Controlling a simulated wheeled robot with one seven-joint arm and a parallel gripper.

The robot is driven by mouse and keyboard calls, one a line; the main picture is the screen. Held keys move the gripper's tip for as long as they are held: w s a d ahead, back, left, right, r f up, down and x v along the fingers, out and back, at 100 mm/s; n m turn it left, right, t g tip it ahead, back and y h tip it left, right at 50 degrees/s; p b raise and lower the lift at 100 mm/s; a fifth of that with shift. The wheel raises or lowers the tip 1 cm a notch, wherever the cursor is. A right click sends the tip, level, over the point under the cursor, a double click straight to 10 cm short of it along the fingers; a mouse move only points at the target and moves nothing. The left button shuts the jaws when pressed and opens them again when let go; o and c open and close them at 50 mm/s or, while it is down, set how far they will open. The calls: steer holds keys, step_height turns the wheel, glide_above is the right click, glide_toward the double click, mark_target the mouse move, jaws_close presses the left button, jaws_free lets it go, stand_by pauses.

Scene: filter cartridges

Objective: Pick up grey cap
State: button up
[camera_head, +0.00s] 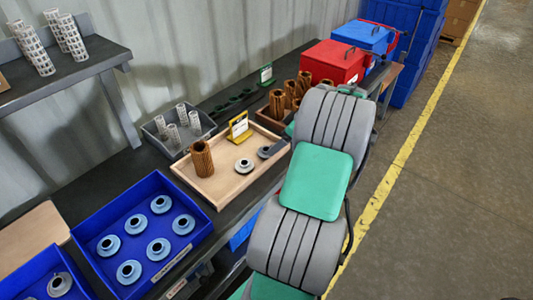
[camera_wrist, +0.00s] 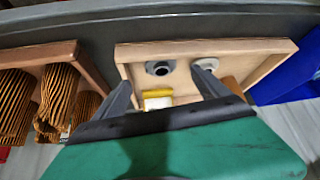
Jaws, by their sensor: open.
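The grey cap (camera_head: 265,152) lies on the wooden tray, at its right end in the head view. In the wrist view the grey cap (camera_wrist: 160,68) shows a dark centre hole and appears between my fingertips. My gripper (camera_wrist: 160,77) is open and empty, with one finger to each side of the cap in the picture; its height above the tray is unclear. A white cap (camera_head: 244,165) lies beside the grey one; it also shows in the wrist view (camera_wrist: 204,64), close to my right finger. In the head view my arm hides most of the gripper.
The wooden tray (camera_head: 215,188) also holds a brown pleated filter (camera_head: 201,158) and a yellow sign (camera_head: 239,127). A blue bin (camera_head: 88,226) with blue caps stands left. A box of brown filters (camera_wrist: 42,58) and a red case (camera_head: 333,62) stand on the other side.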

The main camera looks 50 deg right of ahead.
steer(key=p+x, duration=0.1)
steer(key=x, duration=0.6)
steer(key=shift+w+a+r, duration=0.1)
steer(key=shift+w+a, duration=0.05)
steer(key=shift+w, duration=0.1)
steer(key=c, duration=1.4)
steer(key=shift+r, duration=0.1)
steer(key=shift+c, duration=0.2)
